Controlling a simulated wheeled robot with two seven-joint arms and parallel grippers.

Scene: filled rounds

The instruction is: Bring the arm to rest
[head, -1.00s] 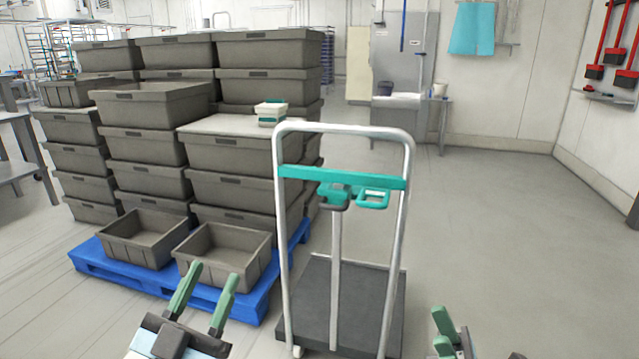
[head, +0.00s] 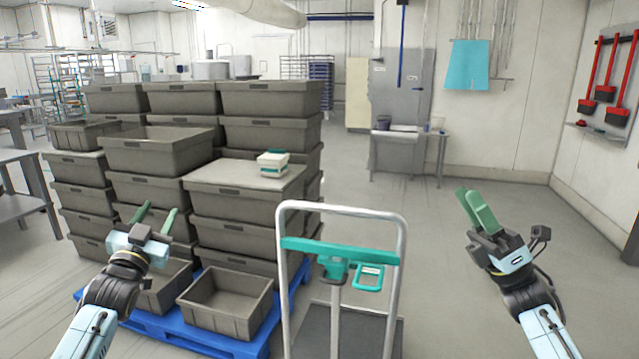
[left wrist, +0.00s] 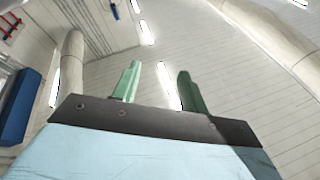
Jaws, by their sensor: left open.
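My left gripper (head: 160,208) is raised at the left of the head view, in front of the stacked crates, with its green fingers apart and nothing between them. In the left wrist view the open fingers (left wrist: 159,68) point up at the ceiling, with only lamps and pipes behind them. My right gripper (head: 471,197) is raised at the right, over open floor. Its fingers overlap from this angle, so the gap cannot be judged; nothing is seen in it.
Grey crates (head: 245,183) stand stacked on a blue pallet (head: 205,335), with a small white and green tub (head: 272,164) on one. A trolley (head: 345,215) with a teal crossbar stands between my arms. The floor at the right (head: 440,260) is clear.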

